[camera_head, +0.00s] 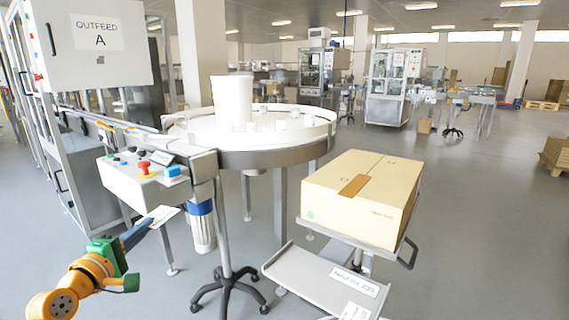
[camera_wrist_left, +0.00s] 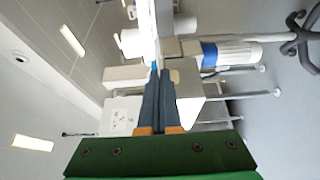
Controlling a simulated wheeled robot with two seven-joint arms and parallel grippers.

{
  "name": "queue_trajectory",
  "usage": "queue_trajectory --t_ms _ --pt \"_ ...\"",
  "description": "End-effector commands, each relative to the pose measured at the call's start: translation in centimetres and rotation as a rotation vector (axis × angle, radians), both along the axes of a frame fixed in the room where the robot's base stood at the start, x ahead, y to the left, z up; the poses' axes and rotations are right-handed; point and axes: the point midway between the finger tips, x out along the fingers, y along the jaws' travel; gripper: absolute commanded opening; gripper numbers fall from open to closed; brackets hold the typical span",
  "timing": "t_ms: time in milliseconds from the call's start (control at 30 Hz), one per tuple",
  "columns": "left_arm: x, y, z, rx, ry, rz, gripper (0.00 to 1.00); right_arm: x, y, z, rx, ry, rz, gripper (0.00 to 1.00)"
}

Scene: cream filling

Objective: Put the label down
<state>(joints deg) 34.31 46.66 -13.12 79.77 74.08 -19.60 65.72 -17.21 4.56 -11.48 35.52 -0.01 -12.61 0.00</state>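My left gripper (camera_head: 147,226) comes in from the lower left in the head view. Its dark fingers are closed together on a small white label (camera_head: 164,215), which sticks out past the fingertips in the air, left of the blue-banded motor. In the left wrist view the two fingers (camera_wrist_left: 156,72) lie together, and the label shows as a thin pale strip (camera_wrist_left: 155,45) at their tips, nearly edge-on. Its print cannot be read. My right gripper is in neither view.
A control box (camera_head: 140,180) with a red button stands beside a round table (camera_head: 270,158) bearing white containers. A cardboard box (camera_head: 362,195) sits on a cart at right; the cart's lower grey shelf (camera_head: 305,275) carries white labels. A cabinet marked OUTFEED A (camera_head: 97,60) stands left.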

Motion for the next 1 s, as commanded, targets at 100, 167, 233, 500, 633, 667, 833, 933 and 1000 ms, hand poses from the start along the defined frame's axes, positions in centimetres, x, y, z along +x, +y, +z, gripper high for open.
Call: queue_trajectory --t_ms 100,167,233,500,633,667,833,933,1000 --pt "-0.4 -1.8 -0.1 0.000 0.000 -0.086 0.00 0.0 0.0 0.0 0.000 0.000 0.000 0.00" --pt "-0.7 -2.8 0.1 0.001 -0.001 -0.141 0.00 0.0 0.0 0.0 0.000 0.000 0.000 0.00" --pt "-1.2 -4.2 0.5 0.002 -0.001 -0.213 0.00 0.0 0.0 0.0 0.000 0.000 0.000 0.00" --pt "-4.6 -8.6 4.3 0.007 -0.005 -0.490 0.00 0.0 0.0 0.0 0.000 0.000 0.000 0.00" --pt "-6.3 -9.3 4.7 0.002 0.003 -0.555 0.00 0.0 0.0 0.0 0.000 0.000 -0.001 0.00" --pt "-6.5 -9.3 4.4 0.001 0.005 -0.556 0.00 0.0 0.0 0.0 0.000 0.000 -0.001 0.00" --pt "-8.1 -9.3 3.0 -0.001 0.004 -0.558 0.00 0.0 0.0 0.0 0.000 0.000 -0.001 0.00" --pt "-9.1 -9.4 2.2 -0.001 0.004 -0.563 0.00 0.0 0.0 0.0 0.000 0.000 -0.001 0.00" --pt "-9.9 -9.5 1.6 -0.001 0.004 -0.564 0.00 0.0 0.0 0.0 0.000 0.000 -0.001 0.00"
